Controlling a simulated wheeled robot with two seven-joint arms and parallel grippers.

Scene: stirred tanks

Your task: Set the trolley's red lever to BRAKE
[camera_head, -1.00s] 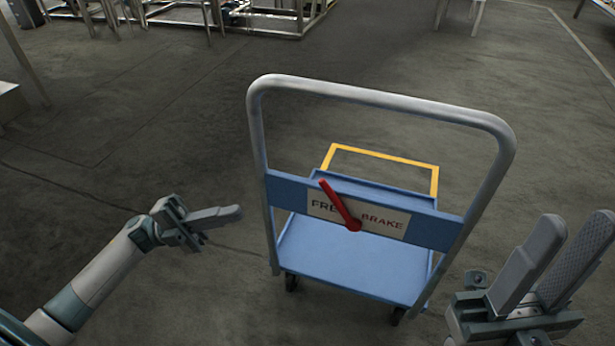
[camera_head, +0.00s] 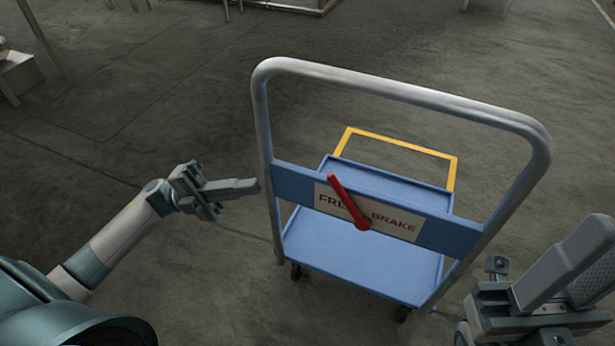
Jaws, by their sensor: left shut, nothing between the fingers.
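The blue trolley (camera_head: 355,255) stands ahead of me with its grey push handle (camera_head: 400,92) upright. A white label plate (camera_head: 404,226) on the blue crossbar reads FRE, partly covered, on the left and BRAKE on the right. The red lever (camera_head: 347,201) pivots at the plate's middle and leans up and left, across the end of the FREE word. My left gripper (camera_head: 256,186) is shut and empty, just left of the handle's left post, pointing right. My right gripper (camera_head: 594,262) is at the lower right, beside the trolley's right side; its two fingers are apart.
A yellow frame (camera_head: 400,146) marks the trolley's far end. Dark casters (camera_head: 402,313) show under the deck. A grey block on a stand (camera_head: 18,72) is at the upper left. The concrete floor around the trolley is clear.

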